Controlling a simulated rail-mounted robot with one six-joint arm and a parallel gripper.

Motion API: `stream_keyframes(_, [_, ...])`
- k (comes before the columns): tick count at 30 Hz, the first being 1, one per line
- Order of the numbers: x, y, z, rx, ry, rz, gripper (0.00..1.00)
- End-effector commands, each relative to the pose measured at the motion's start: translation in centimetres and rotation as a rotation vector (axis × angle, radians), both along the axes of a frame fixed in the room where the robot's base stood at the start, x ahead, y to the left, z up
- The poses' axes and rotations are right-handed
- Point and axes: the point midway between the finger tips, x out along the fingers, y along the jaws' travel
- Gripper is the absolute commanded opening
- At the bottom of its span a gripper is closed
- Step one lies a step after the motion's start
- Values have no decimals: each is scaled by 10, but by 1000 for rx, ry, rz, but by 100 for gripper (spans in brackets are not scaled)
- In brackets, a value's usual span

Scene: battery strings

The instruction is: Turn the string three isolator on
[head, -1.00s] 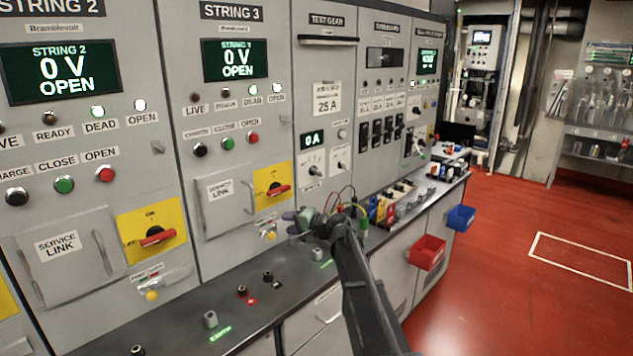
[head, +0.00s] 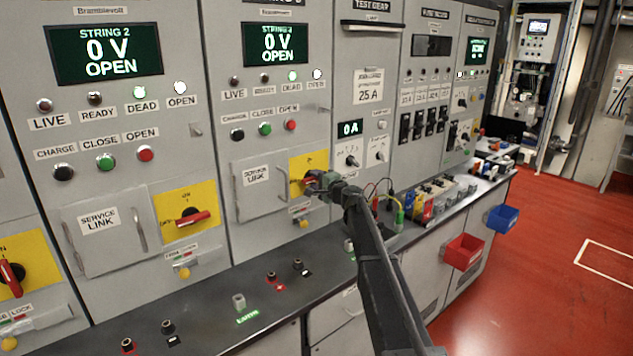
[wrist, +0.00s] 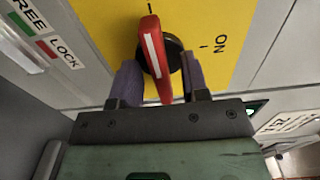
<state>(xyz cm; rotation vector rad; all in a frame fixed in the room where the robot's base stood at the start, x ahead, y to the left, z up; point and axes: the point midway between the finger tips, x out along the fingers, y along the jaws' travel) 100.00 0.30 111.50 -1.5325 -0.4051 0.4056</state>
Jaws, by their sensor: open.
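The string three isolator (head: 322,160) is a yellow plate with a red handle, right of that string's service link door. In the wrist view its red handle (wrist: 154,58), with a white stripe, sits on a black knob (wrist: 175,55). The ON mark (wrist: 220,44) is to the handle's right there, and the handle points across from it, not at it. My gripper (wrist: 160,80) is open, with one purple finger on each side of the handle. Whether the fingers touch it is unclear. In the head view my gripper (head: 318,184) covers part of the plate.
A FREE/LOCK label (wrist: 45,35) is beside the plate in the wrist view. The string three display (head: 275,43) reads 0 V OPEN. String two's isolator (head: 186,208) is to the left. A dark bench (head: 215,290) with terminals runs below; red and blue bins hang right.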

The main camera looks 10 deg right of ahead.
Motion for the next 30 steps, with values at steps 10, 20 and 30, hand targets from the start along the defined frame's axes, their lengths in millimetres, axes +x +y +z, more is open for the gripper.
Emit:
stream_keyframes(10, [1,1,0,0,0,0,23])
stream_keyframes(20, [1,1,0,2,1,1,0])
stream_keyframes(30, [1,1,0,85,48,1,0])
